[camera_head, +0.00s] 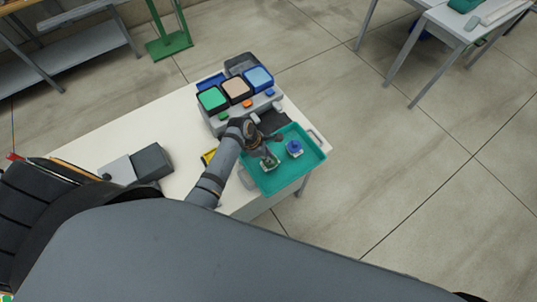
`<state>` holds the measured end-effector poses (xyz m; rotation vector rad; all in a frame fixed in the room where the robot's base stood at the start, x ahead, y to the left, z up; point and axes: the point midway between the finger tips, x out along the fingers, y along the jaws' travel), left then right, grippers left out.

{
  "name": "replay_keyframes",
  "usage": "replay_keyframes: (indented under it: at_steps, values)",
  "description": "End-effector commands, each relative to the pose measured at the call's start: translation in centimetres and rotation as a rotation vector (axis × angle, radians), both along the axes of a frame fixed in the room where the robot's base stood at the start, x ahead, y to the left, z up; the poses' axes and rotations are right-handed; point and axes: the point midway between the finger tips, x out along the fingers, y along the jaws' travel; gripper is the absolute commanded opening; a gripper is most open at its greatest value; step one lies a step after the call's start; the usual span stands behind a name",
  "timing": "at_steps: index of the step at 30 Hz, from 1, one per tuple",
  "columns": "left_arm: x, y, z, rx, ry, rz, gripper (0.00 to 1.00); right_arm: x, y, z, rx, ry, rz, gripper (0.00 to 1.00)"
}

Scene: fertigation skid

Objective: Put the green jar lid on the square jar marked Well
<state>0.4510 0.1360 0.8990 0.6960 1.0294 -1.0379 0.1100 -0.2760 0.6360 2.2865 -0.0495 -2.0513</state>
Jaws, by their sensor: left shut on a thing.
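My left gripper (267,152) reaches over the teal tray (312,158) on the white table. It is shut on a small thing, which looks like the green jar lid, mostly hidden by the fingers. A small clear jar (270,164) with a greenish tint stands in the tray right below the fingertips. I cannot tell whether the held thing touches it. A second jar with a blue lid (294,147) stands to its right in the tray. No marking on either jar is readable. My right gripper is not in view.
Behind the tray stands a grey unit (262,104) with green, beige and blue square tops. A dark grey box (152,162) lies at the table's left. Another table (440,25) stands at the back right.

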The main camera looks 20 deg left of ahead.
Motion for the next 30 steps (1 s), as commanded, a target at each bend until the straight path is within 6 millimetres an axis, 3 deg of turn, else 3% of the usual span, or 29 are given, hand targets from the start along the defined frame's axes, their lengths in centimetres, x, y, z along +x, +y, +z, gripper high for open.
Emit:
replay_keyframes:
  at_steps: [5,6,12,20,30]
  values:
    - [0.0,0.0,0.0,0.0,0.0,0.0,0.0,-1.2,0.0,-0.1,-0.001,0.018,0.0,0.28]
    - [0.0,0.0,0.0,0.0,0.0,0.0,0.19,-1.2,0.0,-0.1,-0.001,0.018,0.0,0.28]
    - [0.0,0.0,0.0,0.0,0.0,0.0,0.44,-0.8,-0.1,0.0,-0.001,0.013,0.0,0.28]
    - [0.0,0.0,0.1,0.0,0.0,0.0,0.44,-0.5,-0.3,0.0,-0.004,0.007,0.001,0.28]
    - [0.0,0.0,2.8,0.001,-0.002,-0.001,0.44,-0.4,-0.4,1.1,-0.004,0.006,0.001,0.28]
